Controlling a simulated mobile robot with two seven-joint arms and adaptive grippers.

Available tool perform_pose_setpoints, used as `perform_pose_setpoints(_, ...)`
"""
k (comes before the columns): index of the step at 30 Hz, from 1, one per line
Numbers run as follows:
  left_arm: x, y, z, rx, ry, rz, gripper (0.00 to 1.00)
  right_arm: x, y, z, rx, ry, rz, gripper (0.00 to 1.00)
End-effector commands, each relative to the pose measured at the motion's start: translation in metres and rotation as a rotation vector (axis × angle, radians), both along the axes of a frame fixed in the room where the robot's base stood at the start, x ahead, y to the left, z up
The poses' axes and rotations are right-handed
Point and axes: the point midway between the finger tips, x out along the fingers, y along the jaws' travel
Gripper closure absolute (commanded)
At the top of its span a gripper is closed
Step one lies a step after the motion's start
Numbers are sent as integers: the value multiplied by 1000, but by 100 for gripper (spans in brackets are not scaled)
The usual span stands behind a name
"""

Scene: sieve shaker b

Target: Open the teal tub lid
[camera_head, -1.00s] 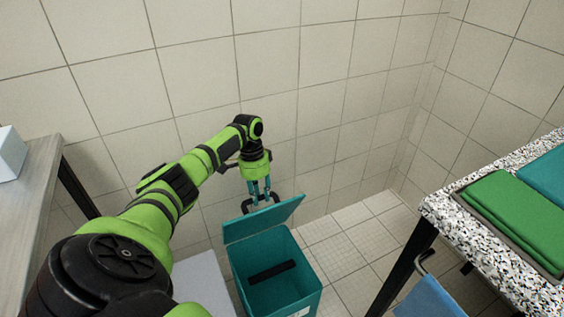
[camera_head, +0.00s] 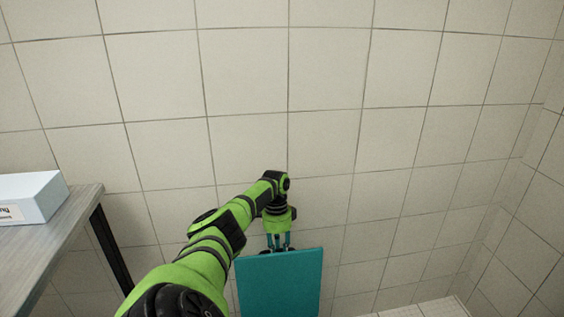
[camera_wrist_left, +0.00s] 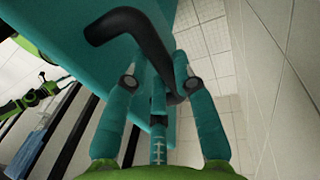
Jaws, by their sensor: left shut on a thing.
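The teal lid (camera_head: 280,284) stands raised as a flat panel at the bottom of the head view, its inner face towards me. The tub body is out of the head view. My left gripper (camera_head: 279,242) is behind the lid's top edge, and the lid partly hides its fingers. In the left wrist view, the teal fingers (camera_wrist_left: 160,82) are shut on the lid's bent black handle (camera_wrist_left: 145,40). The lid's outer face (camera_wrist_left: 70,20) also shows there, beside the handle.
A tiled wall (camera_head: 330,90) rises close behind the lid and my left arm. At the left, a grey table (camera_head: 60,235) bears a white box (camera_head: 32,196). Tiled floor (camera_head: 440,308) shows at the lower right.

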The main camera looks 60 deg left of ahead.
Motion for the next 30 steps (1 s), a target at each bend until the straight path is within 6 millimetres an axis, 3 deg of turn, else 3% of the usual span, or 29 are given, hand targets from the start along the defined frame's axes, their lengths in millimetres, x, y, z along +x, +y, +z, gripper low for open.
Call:
perform_pose_setpoints(1, -5, -4, -12, -2, 22, 0, 100, 0, 0, -2, 0, 0, 1, 60)
perform_pose_setpoints(9, -5, -3, -12, 0, 22, 1, 100, -11, -2, -4, -3, 17, 1, 60)
perform_pose_setpoints(10, -5, -3, -12, 0, 22, 1, 70, -12, -2, -5, -4, 20, 1, 60)
perform_pose_setpoints(12, -5, -3, -12, 0, 22, 0, 49, -17, -5, -6, -8, 28, 2, 60)
perform_pose_setpoints(20, -3, -2, -7, 1, 12, 0, 49, -19, -5, -6, -8, 32, 1, 60)
perform_pose_setpoints(24, -2, -1, -3, 1, 9, -1, 49, -9, -1, -3, -2, 15, 2, 60)
perform_pose_setpoints(30, 1, 4, 25, 4, 6, 0, 49, -11, -2, -3, -4, 18, 1, 60)
